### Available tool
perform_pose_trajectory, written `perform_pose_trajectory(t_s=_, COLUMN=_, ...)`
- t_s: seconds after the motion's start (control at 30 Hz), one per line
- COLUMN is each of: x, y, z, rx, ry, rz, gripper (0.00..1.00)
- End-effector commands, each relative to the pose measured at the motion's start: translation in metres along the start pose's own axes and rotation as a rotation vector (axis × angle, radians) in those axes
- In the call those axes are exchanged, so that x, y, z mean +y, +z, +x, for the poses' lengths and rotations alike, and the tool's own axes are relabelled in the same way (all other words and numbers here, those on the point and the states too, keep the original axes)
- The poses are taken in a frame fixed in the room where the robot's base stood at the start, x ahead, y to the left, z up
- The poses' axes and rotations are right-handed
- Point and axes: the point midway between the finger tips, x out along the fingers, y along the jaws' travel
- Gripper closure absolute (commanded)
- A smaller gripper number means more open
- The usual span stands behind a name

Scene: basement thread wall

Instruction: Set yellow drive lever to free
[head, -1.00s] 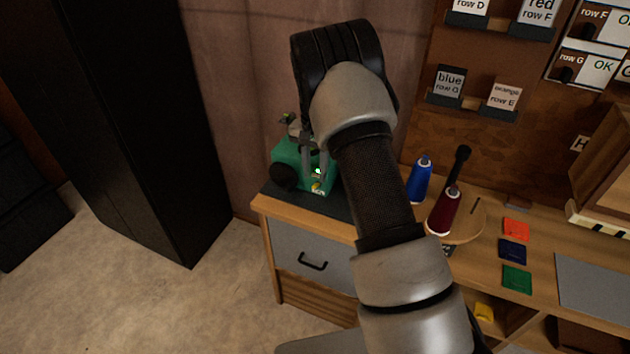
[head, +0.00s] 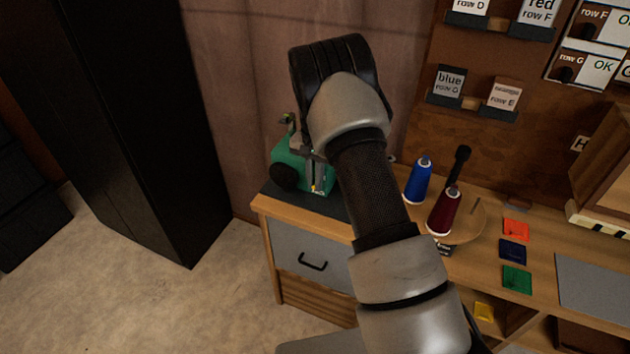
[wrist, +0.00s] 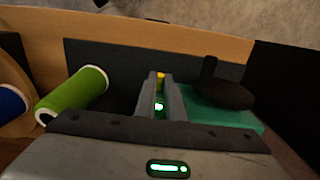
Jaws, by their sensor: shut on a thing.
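The green machine (head: 287,157) stands on a dark mat at the left end of the bench, with a black wheel (head: 284,177) on its side. The yellow drive lever (head: 314,189) shows as a small yellow tip low on the machine's front. My gripper (head: 318,184) reaches down there. In the wrist view my gripper (wrist: 160,84) is shut on the yellow drive lever (wrist: 161,75), whose tip shows between the fingertips. A green light (wrist: 158,105) glows between the fingers. The lever's base and any setting marks are hidden.
Blue (head: 418,180) and dark red (head: 443,212) cones stand to the right on the bench. A tall black cabinet (head: 130,120) stands at the left, with clear floor before it.

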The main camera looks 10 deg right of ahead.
Motion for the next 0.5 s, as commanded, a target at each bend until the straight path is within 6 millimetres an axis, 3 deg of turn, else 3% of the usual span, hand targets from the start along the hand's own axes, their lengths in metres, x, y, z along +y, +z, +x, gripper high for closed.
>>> perform_pose_trajectory(t_s=0.27, x=0.000, y=0.004, z=0.004, rx=0.074, ry=0.000, rz=-0.003, gripper=1.00)
perform_pose_trajectory(t_s=0.5, x=-0.002, y=0.011, z=0.012, rx=0.246, ry=0.000, rz=-0.007, gripper=1.00)
